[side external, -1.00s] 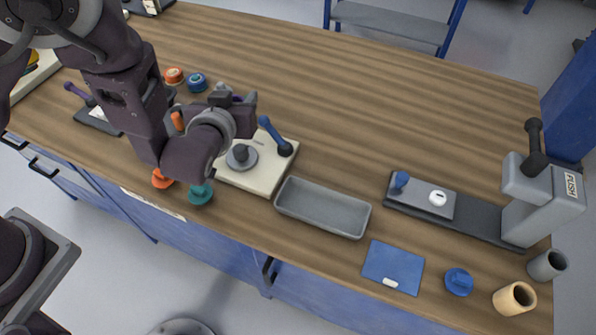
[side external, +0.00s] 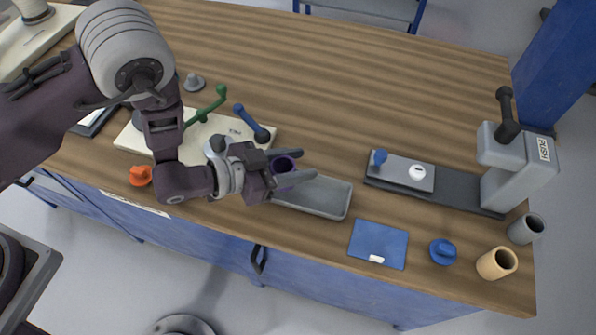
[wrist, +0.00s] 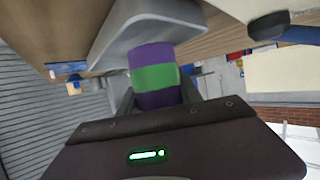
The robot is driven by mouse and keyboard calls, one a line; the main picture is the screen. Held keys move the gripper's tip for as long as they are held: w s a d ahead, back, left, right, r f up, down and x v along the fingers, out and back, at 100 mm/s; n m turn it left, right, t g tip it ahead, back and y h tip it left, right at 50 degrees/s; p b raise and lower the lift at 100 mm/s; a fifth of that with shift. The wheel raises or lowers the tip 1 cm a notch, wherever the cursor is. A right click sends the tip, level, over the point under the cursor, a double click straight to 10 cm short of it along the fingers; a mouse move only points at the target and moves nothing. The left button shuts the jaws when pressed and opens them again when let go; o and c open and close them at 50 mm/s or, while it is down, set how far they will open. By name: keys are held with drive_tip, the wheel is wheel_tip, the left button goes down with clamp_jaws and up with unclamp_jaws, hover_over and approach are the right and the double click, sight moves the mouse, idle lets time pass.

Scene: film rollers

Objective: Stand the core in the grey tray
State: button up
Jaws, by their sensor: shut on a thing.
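The core (side external: 286,166) is a short purple tube with a dark hollow, its open end facing up in the side view. The wrist view shows a green band around the core (wrist: 154,76). My gripper (side external: 296,165) is shut on the core, with a finger on each side. It reaches in from the left over the left end of the grey tray (side external: 325,197). The tray is shallow and rectangular; its left end is hidden by my gripper. The tray (wrist: 112,35) shows behind the core in the wrist view. I cannot tell whether the core touches the tray floor.
A cream board with a blue lever (side external: 250,122) and green lever (side external: 206,106) stands behind the gripper. Right of the tray are a blue pad (side external: 378,243), a blue knob (side external: 444,251), a grey press (side external: 505,165), a tan cup (side external: 497,263) and a grey cup (side external: 526,229).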

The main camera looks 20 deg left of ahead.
drive_tip(key=shift+f, duration=1.2)
drive_tip(key=o, duration=1.3)
drive_tip(key=shift+f, duration=0.15)
drive_tip(key=shift+o, duration=0.2)
